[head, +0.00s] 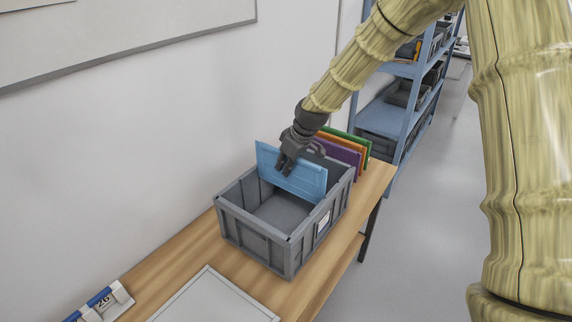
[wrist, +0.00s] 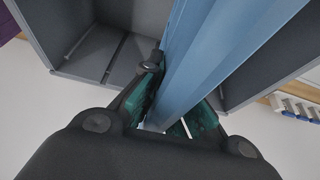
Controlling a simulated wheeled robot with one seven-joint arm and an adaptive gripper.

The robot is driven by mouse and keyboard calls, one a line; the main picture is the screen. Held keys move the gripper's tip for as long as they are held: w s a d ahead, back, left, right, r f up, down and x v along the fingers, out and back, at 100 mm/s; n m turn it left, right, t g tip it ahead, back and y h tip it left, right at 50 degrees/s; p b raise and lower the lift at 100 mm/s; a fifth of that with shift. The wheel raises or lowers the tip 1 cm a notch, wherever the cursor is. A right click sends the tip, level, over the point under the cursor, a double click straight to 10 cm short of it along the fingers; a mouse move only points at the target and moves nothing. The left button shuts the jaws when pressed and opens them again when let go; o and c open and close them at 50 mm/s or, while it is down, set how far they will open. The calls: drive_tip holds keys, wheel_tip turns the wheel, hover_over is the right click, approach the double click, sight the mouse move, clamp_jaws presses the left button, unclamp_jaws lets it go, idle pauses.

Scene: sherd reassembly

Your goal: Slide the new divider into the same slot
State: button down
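The light blue divider (head: 306,179) is a flat panel standing on edge across the grey crate (head: 262,240), with its upper part above the rim. My gripper (head: 286,167) comes down over its top edge near the middle. In the wrist view the teal finger pads (wrist: 174,112) lie on both sides of the blue divider (wrist: 215,60) and appear closed on it. The grey crate walls (wrist: 260,75) show on either side. The slots and the divider's lower edge are hidden, so I cannot tell whether it is in a slot.
Purple (head: 338,151), orange and green panels stand behind the crate on the wooden table (head: 170,262). A flat grey-white panel (head: 215,300) lies in front. A number 26 label holder (head: 103,301) is at left. A blue shelf rack (head: 398,100) stands beyond.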

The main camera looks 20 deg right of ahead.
sight(298, 177)
drive_tip(key=shift+f+b, duration=0.9)
drive_tip(key=shift+f, duration=1.55)
drive_tip(key=shift+f, duration=0.2)
wheel_tip(298, 177, down, 8)
drive_tip(key=b, duration=0.3)
drive_tip(key=shift+f+b, duration=0.15)
drive_tip(key=shift+b, duration=0.15)
idle(1.3)
drive_tip(key=shift+f, duration=0.1)
drive_tip(key=c, duration=1.6)
unclamp_jaws()
drive_tip(key=shift+o, duration=0.2)
drive_tip(key=v, duration=1.2)
